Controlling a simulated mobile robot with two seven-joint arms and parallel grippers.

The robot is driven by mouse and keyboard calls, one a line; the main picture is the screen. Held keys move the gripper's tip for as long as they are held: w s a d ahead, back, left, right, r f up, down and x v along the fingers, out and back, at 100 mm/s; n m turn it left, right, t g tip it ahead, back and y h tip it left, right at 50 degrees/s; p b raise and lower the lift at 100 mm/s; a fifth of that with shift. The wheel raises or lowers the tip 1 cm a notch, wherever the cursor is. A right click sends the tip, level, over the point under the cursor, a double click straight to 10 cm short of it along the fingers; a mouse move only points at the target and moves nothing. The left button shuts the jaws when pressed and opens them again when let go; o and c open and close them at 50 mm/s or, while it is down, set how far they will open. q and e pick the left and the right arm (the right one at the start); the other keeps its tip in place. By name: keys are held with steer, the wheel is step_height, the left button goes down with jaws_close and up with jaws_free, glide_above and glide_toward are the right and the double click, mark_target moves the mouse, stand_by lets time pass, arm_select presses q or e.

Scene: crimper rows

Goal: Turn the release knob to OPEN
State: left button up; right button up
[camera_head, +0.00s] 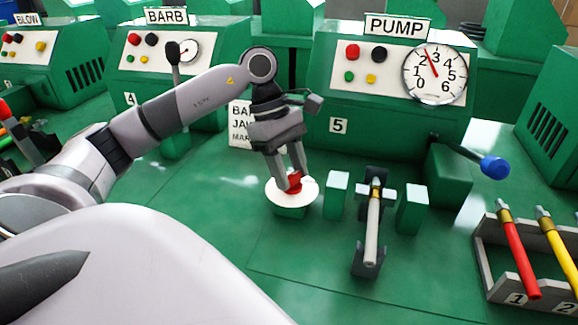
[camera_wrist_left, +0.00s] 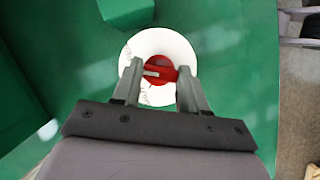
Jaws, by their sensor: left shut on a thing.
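The release knob (camera_head: 293,182) is red and sits on a round white dial plate (camera_head: 307,196) on a green base, in front of the PUMP machine. In the left wrist view the red knob (camera_wrist_left: 160,70) shows a pale pointer line, lying roughly sideways across the white plate (camera_wrist_left: 145,45). My left gripper (camera_head: 291,178) points down with its fingers on either side of the knob, shut on it. The fingers also show in the left wrist view (camera_wrist_left: 160,84). The lettering on the plate is partly hidden and too small to read. My right gripper is not in view.
Right of the knob, a grey hose (camera_head: 373,222) lies in a holder between green blocks (camera_head: 411,208). A lever with a blue handle (camera_head: 494,167) juts out further right. A rack (camera_head: 484,262) holds red and yellow hoses. The PUMP gauge (camera_head: 434,73) stands behind.

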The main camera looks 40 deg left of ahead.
arm_select(q)
steer(key=shift+w+r+m+g, duration=0.15)
steer(key=shift+m+g, duration=0.35)
steer(key=shift+m, duration=1.2)
steer(key=o, duration=1.1)
steer(key=shift+c, duration=0.2)
steer(key=v, duration=0.7)
steer(key=shift+p, duration=0.45)
